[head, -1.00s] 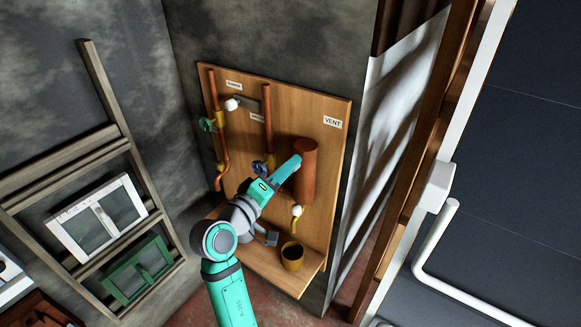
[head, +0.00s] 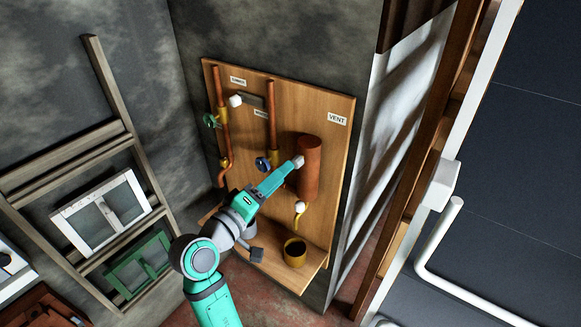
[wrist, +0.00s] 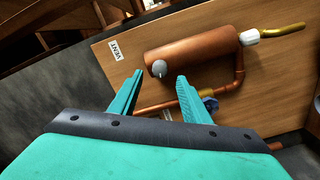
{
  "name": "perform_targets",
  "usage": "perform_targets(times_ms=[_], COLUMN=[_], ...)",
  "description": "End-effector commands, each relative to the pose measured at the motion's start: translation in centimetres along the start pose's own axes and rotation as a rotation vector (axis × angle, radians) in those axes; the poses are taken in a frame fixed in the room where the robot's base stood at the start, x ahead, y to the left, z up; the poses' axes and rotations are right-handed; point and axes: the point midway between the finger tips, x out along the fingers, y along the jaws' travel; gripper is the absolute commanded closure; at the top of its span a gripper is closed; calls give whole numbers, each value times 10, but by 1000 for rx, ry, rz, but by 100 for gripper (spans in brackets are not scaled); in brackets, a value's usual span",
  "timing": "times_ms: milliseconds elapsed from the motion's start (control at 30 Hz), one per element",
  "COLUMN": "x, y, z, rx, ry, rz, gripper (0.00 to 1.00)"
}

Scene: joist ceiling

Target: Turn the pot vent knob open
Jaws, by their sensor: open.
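The copper pot (head: 309,170) is an upright cylinder on a wooden board, below and left of a "VENT" label (head: 337,119). A pale round knob (head: 298,161) sits on its side. In the wrist view the knob is grey (wrist: 159,68) with a short white mark, in front of the copper pot (wrist: 195,55). My gripper (wrist: 160,76) is open, with one finger to each side of the knob in the picture and a gap showing between fingertips and knob. In the head view my gripper (head: 289,168) points at the knob from the lower left; nothing is held.
A copper pipe with a blue valve handle (head: 262,164) stands left of the pot, and a green handle (head: 210,121) further left. A yellow spout with a white knob (head: 299,207) hangs below the pot, above a brass cup (head: 295,252) on the board's shelf.

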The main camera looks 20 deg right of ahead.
Motion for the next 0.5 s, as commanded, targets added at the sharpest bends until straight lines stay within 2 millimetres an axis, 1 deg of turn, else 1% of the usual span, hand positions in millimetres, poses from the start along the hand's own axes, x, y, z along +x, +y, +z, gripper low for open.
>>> perform_targets(times_ms=[33, 200, 333, 500], x=[-10, -35, -46, -50], y=[-1, -1, -1, 0], z=[-1, -1, 0, 0], rx=[-1, -1, -1, -1], ry=[3, 2, 0, -1], rz=[-3, -2, -2, -1], gripper=[57, 57, 57, 57])
